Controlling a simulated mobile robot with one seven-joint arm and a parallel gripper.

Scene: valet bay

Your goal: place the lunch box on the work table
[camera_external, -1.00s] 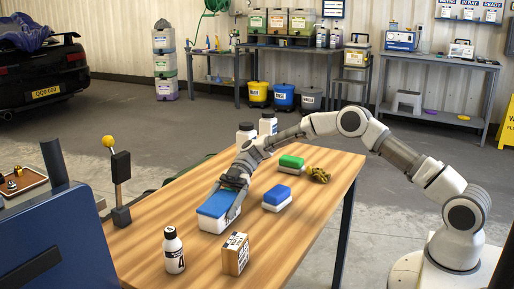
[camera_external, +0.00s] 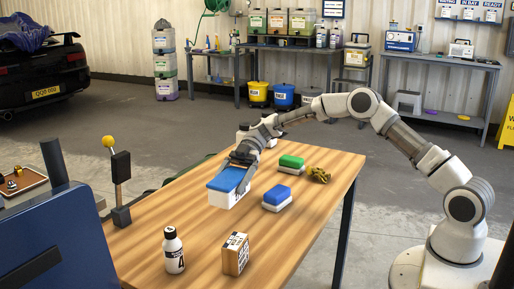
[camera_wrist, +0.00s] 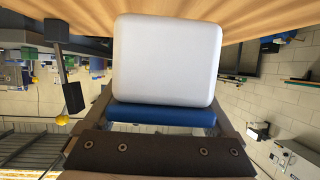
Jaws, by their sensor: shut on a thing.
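The lunch box, white with a blue lid (camera_external: 228,180), is in my gripper (camera_external: 241,163) over the left-middle part of the wooden table (camera_external: 180,217). My gripper comes from above and is shut on it. The box looks raised a little off the wood, though the gap is hard to judge. In the wrist view, the white body of the lunch box (camera_wrist: 167,62) fills the middle, with its blue lid below. My gripper's fingers flank it there.
A blue-and-white block (camera_external: 277,198), a green-topped block (camera_external: 291,164) and a crumpled yellow-brown item (camera_external: 318,174) lie to the right. A white bottle (camera_external: 174,251) and a labelled box (camera_external: 236,254) stand at the front. White bottles behind my gripper are partly hidden.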

